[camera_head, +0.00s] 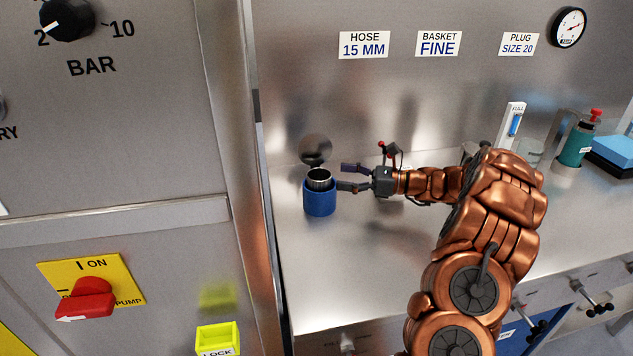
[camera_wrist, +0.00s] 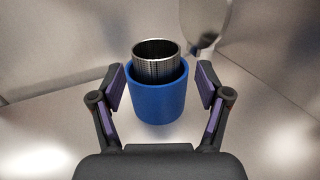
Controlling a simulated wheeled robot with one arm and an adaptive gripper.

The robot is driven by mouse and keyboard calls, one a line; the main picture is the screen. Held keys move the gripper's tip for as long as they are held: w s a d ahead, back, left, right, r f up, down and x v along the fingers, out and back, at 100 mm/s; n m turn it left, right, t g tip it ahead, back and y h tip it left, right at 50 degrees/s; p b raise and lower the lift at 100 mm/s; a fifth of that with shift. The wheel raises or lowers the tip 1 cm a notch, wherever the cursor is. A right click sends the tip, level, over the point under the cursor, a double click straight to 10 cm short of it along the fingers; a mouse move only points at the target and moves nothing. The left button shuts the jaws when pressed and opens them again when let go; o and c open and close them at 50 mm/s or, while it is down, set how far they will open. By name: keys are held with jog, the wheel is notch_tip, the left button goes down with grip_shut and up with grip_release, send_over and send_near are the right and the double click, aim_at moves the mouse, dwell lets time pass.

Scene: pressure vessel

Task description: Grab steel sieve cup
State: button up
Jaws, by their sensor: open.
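The steel sieve cup (camera_head: 319,179) stands upright inside a blue round holder (camera_head: 320,200) on the steel counter at the left. In the wrist view the sieve cup (camera_wrist: 156,60) has a ribbed or perforated wall, and its upper part sticks out above the blue holder (camera_wrist: 158,102). The cup's lower part is hidden in the holder. My gripper (camera_head: 349,177) reaches in from the right with its fingers pointing at the cup. In the wrist view my gripper (camera_wrist: 160,92) is open and empty, with one finger on each side of the holder. I cannot tell whether the fingers touch the holder.
A tall control panel edge (camera_head: 228,150) stands close to the left of the holder. The steel back wall (camera_head: 400,100) carries several labels and a gauge (camera_head: 568,27). A green bottle (camera_head: 576,143) and a blue-topped box (camera_head: 613,150) stand at the right. The front counter (camera_head: 350,270) is clear.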

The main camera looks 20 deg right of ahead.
aim_at(321, 174)
jog(key=p+x, duration=0.1)
jog(key=x, duration=0.5)
jog(key=shift+a, duration=0.35)
jog(key=shift+r, duration=0.1)
jog(key=c, duration=1.1)
